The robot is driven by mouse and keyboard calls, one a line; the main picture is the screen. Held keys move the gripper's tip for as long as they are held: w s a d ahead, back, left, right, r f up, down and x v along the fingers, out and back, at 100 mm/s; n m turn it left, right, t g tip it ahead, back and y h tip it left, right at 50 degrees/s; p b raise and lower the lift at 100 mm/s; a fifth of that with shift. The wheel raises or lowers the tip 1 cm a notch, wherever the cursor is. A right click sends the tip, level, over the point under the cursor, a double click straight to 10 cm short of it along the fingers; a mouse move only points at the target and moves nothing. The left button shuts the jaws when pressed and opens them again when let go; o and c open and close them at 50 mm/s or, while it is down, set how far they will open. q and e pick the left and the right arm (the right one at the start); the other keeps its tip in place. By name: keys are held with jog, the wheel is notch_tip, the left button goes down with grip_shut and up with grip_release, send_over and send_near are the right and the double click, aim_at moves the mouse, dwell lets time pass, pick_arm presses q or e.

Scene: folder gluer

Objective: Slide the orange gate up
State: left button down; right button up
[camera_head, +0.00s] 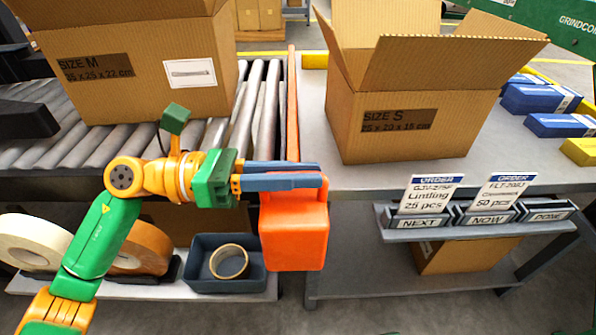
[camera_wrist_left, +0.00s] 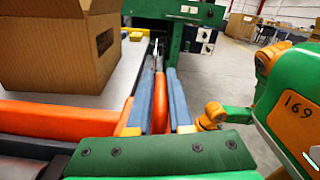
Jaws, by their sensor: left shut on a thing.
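The orange gate (camera_head: 293,235) hangs in the gap between the roller conveyor and the grey table in the head view. Its top forms a handle-like bar, and it also shows in the left wrist view (camera_wrist_left: 180,102). My left gripper (camera_head: 318,174) reaches in from the left, and its blue-grey fingers are shut on the gate's upper bar. In the left wrist view the two fingers (camera_wrist_left: 158,103) lie on either side of an orange part. My right gripper is not in view in the head view.
A size M box (camera_head: 140,60) stands on the roller conveyor (camera_head: 60,145). A size S box (camera_head: 400,110) stands open on the grey table (camera_head: 350,172). Order cards sit in a rack (camera_head: 480,228) at the table's front. A blue bin (camera_head: 205,275) and tape rolls (camera_head: 35,245) lie below.

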pick_arm(q)
jog(key=c, duration=0.8)
grip_release()
jog(key=shift+r, duration=0.15)
jog(key=shift+c, duration=0.2)
jog(key=shift+a, duration=0.1)
jog(key=a, duration=0.7)
